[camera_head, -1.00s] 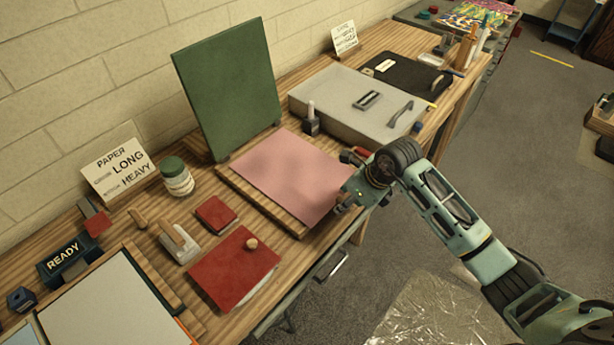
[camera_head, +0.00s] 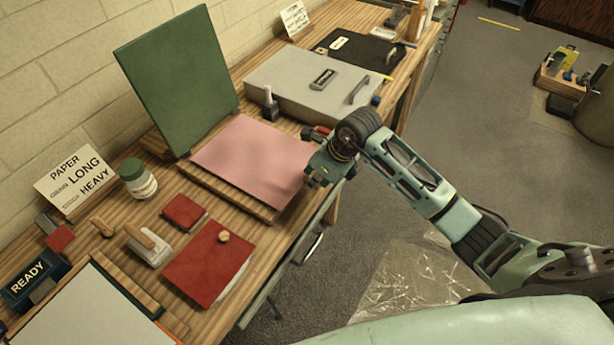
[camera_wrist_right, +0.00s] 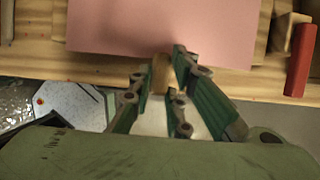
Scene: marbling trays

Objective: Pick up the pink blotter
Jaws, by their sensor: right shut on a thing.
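The pink blotter (camera_head: 254,160) is a flat pink sheet lying on a low wooden board (camera_head: 228,195) on the bench. In the right wrist view its near edge (camera_wrist_right: 160,25) runs across the top of the picture. My right gripper (camera_head: 313,180) is at the blotter's right-hand edge in the head view. My left gripper is not in view.
A green upright board (camera_head: 180,80) stands behind the blotter. A grey flat case (camera_head: 300,85) lies beyond it, with a small dark bottle (camera_head: 270,104) beside it. Red pads (camera_head: 208,262) and a jar (camera_head: 138,182) are to the left.

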